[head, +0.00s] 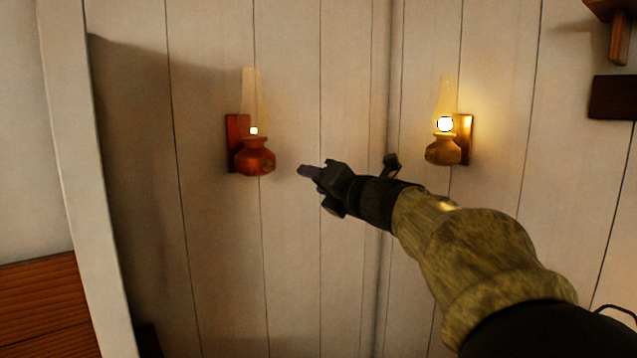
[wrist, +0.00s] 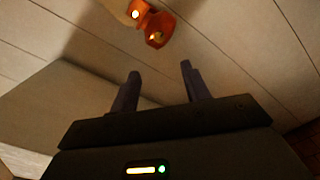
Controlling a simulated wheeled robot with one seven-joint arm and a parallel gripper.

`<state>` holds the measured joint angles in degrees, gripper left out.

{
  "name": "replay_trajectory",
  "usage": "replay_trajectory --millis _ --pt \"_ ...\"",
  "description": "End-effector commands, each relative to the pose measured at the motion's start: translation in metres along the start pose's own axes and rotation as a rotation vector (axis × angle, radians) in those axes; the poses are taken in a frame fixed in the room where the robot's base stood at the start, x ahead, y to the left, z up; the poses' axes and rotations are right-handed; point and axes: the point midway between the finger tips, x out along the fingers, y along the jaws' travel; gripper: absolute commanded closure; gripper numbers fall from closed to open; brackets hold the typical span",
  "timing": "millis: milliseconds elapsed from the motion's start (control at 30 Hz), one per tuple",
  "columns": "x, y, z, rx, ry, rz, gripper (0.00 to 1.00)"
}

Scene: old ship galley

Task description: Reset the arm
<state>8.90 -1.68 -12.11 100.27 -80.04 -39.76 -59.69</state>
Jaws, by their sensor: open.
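My gripper (head: 309,171) is at the end of my outstretched arm, in the middle of the head view. It points left, a little right of and below a red wall lamp (head: 255,157). In the wrist view my gripper (wrist: 158,88) shows two dark fingers spread apart with nothing between them. The red lamp (wrist: 158,30) is beyond the fingers at the top of that view, apart from them.
A yellow-brass lamp (head: 443,150) glows on the wall right of my gripper, above my forearm. White plank walls (head: 215,240) meet in a corner behind the arm. A pale post (head: 85,170) and an orange-brown slatted panel (head: 45,305) stand at left. Dark wooden pieces (head: 612,98) are at upper right.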

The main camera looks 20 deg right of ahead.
Motion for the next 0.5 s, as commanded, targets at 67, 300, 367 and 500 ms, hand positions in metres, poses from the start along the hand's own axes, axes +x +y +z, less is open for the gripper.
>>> replay_trajectory --millis 67,300,367,500 --pt "0.000 0.000 0.000 0.000 0.000 0.000 0.53" --pt "0.003 -0.007 -0.005 0.076 -0.014 -0.019 0.53" --pt "0.006 -0.016 -0.012 0.165 -0.030 -0.044 0.53" --pt "0.010 -0.055 -0.043 0.505 -0.098 -0.156 0.53"
